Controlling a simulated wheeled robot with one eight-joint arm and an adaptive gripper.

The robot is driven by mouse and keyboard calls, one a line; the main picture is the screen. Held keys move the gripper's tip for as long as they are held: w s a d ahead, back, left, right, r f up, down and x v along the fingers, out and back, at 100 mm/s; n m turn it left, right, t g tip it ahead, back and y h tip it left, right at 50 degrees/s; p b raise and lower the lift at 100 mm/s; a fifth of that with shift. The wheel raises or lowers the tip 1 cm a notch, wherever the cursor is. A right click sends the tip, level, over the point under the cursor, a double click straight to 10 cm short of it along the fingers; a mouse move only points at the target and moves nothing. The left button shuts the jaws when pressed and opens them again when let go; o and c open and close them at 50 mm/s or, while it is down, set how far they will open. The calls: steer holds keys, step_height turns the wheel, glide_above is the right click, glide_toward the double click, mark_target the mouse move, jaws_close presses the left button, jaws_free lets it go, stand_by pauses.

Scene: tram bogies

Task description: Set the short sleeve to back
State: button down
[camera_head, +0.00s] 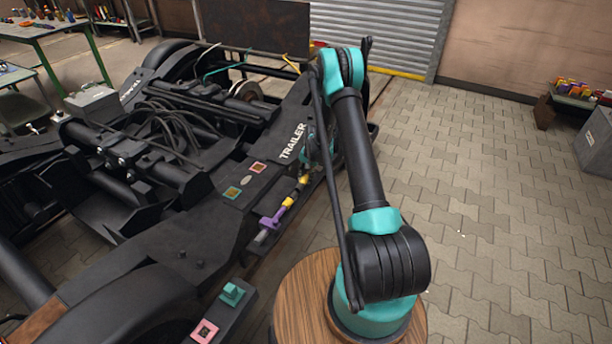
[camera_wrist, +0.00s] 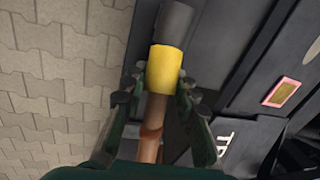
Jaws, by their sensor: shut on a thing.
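In the wrist view, a short yellow sleeve (camera_wrist: 167,68) sits around a rod between a dark grey section (camera_wrist: 174,22) and a copper-brown section (camera_wrist: 153,118). My gripper (camera_wrist: 161,84) is shut on the yellow sleeve, one finger on each side near its lower end. In the head view, a yellow piece (camera_head: 303,180) shows beside the bogie's side frame, close to my arm. A purple part (camera_head: 272,219) and another yellow part (camera_head: 290,203) lie along the same line. My arm largely hides the gripper there, and which yellow part is held is hard to tell.
The black bogie frame marked TRAILER (camera_head: 292,142) fills the left. A teal block (camera_head: 232,293) and a pink square (camera_head: 204,332) sit on a dark plate in front.

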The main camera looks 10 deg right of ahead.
steer(key=c, duration=1.2)
jaws_free()
steer(key=shift+s+a, duration=0.1)
steer(key=shift+s, duration=0.05)
steer(key=shift+o, duration=0.2)
steer(key=shift+r, duration=0.15)
step_height(320, 180, up, 12)
steer(key=s+d, duration=0.1)
steer(key=shift+d+f, duration=0.2)
steer(key=shift+d, duration=0.2)
